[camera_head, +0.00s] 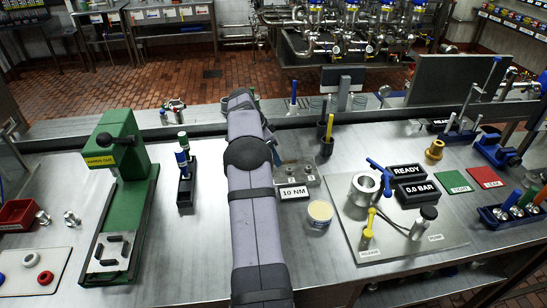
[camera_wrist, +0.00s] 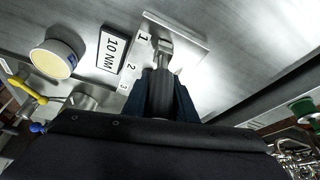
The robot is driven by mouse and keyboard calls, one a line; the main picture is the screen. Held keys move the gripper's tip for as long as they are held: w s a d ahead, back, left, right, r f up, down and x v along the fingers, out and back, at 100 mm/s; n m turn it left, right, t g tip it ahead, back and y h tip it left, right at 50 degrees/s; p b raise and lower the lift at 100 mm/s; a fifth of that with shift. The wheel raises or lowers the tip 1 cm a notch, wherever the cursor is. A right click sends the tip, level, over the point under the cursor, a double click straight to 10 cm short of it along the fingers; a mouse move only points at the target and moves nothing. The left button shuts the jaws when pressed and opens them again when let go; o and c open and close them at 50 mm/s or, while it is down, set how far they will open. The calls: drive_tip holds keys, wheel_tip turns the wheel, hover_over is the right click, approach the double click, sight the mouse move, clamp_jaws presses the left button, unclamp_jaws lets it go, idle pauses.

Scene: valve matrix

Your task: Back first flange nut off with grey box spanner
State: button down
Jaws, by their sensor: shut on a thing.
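In the wrist view my gripper (camera_wrist: 163,82) is shut on the grey box spanner (camera_wrist: 162,98). The spanner's far end reaches the pale metal plate (camera_wrist: 190,42) beside label 1. A small metal part (camera_wrist: 166,46) shows at that end; I cannot tell whether it is the first flange nut or the spanner's tip, or whether they are engaged. Labels 2 and 3 (camera_wrist: 127,76) lie along the same strip. In the head view my arm covers the gripper and spanner; part of the plate (camera_head: 312,172) shows right of the arm.
A 10 NM sign (camera_head: 293,192) and a round cream-topped tub (camera_head: 320,212) stand close by the plate. A dark holder with a yellow-handled tool (camera_head: 329,128) stands behind. A green press (camera_head: 125,200) is at left; a valve fixture with a blue handle (camera_head: 375,180) is at right.

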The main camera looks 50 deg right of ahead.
drive_tip(key=shift+w+d+n+t+h+b, duration=0.15)
drive_tip(key=shift+n+t+b, duration=0.2)
drive_tip(key=shift+n+b, duration=0.45)
drive_tip(key=shift+w+a+n+t+h+b, duration=0.15)
drive_tip(key=shift+n+t+b, duration=0.3)
drive_tip(key=shift+n, duration=0.65)
drive_tip(key=shift+w+d+n+t, duration=0.1)
drive_tip(key=shift+n+t, duration=0.2)
drive_tip(key=shift+n, duration=1)
